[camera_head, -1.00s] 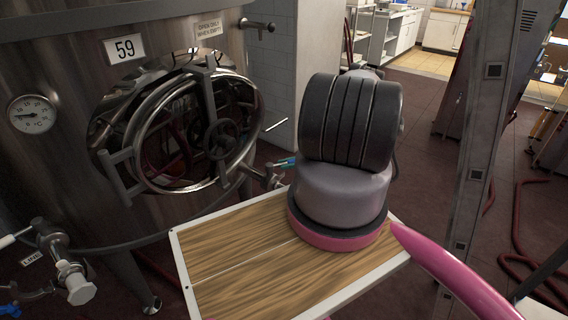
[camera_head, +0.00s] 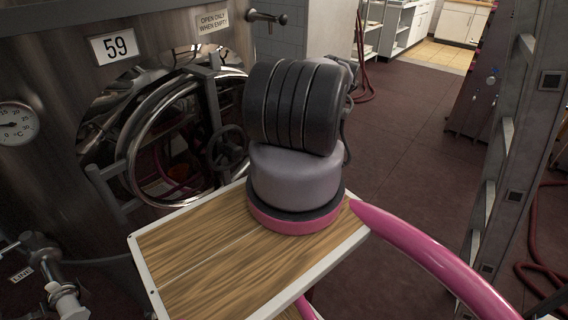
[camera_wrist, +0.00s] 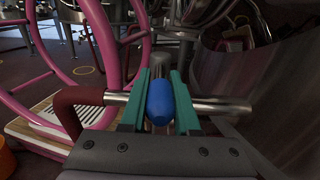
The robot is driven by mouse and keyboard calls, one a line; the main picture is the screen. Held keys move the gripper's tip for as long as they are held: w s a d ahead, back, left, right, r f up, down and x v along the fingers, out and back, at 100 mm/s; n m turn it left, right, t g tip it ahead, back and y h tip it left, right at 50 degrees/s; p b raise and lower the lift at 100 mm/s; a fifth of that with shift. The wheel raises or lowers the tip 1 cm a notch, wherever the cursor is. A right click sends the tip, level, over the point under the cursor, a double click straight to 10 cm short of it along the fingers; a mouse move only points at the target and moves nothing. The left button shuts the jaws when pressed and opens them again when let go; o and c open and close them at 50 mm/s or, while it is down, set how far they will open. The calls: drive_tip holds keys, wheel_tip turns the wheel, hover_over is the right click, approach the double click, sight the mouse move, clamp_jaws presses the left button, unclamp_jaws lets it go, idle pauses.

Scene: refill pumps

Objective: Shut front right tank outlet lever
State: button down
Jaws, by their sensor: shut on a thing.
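In the wrist view, my gripper (camera_wrist: 160,78) has two teal fingers, one on each side of a blue lever grip (camera_wrist: 160,104), and is shut on it. A metal outlet pipe (camera_wrist: 222,105) runs crosswise behind the fingers, with a dark red hose (camera_wrist: 78,102) at its left end. The valve body behind the grip is mostly hidden. In the head view, the steel tank (camera_head: 60,85) marked 59 stands at left with its round hatch (camera_head: 150,135). My gripper and the lever are hidden there behind my arm.
In the wrist view, pink tubing (camera_wrist: 112,60) rises close at left, and a curved steel surface (camera_wrist: 275,90) is close at right. In the head view, another valve (camera_head: 60,290) is at lower left and a metal ladder (camera_head: 510,150) at right. Open floor (camera_head: 405,150) lies between.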

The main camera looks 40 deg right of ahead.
drive_tip(key=shift+w+a, duration=0.1)
drive_tip(key=shift+w, duration=0.05)
drive_tip(key=c, duration=0.6)
unclamp_jaws()
drive_tip(key=shift+c, duration=0.2)
drive_tip(key=shift+r, duration=0.15)
wheel_tip(320, 180, up, 10)
drive_tip(key=shift+f, duration=0.1)
